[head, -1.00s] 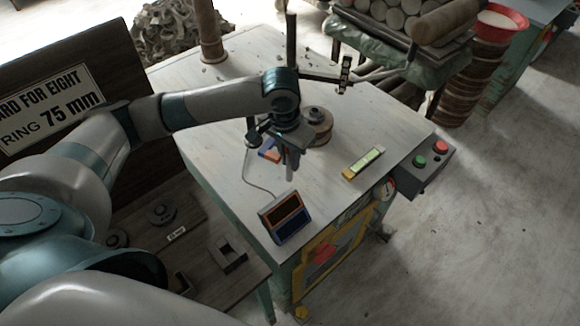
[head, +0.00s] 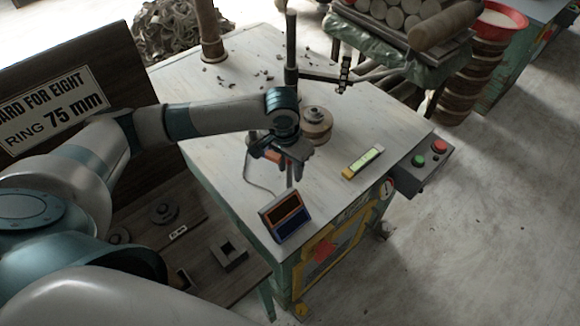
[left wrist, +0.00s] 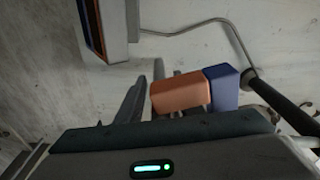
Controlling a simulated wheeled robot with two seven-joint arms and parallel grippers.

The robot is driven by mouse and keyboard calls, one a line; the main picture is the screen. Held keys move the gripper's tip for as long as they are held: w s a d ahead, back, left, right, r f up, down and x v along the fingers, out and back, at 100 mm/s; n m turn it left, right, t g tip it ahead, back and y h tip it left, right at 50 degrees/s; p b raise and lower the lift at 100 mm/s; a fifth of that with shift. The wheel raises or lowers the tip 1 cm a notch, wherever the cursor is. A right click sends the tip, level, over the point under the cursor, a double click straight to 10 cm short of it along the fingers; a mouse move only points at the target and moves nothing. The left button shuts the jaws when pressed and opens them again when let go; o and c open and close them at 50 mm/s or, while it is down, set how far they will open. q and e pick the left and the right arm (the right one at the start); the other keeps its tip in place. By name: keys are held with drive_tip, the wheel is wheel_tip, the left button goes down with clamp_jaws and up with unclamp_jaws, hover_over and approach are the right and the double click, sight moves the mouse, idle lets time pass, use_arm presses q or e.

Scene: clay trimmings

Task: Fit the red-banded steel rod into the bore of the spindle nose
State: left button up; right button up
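I cannot make out a red band on any rod. My left gripper (head: 289,160) is low over the white tabletop (head: 215,132), beside a round brown piece with a grey top (head: 316,117), possibly the spindle nose; no bore is clear. A thin grey upright shape (head: 290,178) shows below the gripper; I cannot tell whether it is a finger or a held rod. In the left wrist view, grey finger-like shapes (left wrist: 143,95) show beside an orange block (left wrist: 181,93) joined to a blue block (left wrist: 222,87). Whether the fingers touch anything is unclear. My right gripper is out of view.
A display box (head: 284,217) with a cable stands at the front edge. A dark post (head: 291,50) with a side arm rises behind the gripper. A yellow-ended level-like bar (head: 362,162) and a button box (head: 428,163) lie to the right. Dark scraps (head: 226,84) litter the back.

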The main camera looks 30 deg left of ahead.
use_arm(q)
drive_tip(key=shift+r, duration=0.45)
wheel_tip(320, 180, up, 11)
drive_tip(key=s+b, duration=0.1)
drive_tip(key=b, duration=0.1)
drive_tip(key=shift+s+a+r, duration=0.15)
drive_tip(key=shift+s, duration=0.05)
idle(0.3)
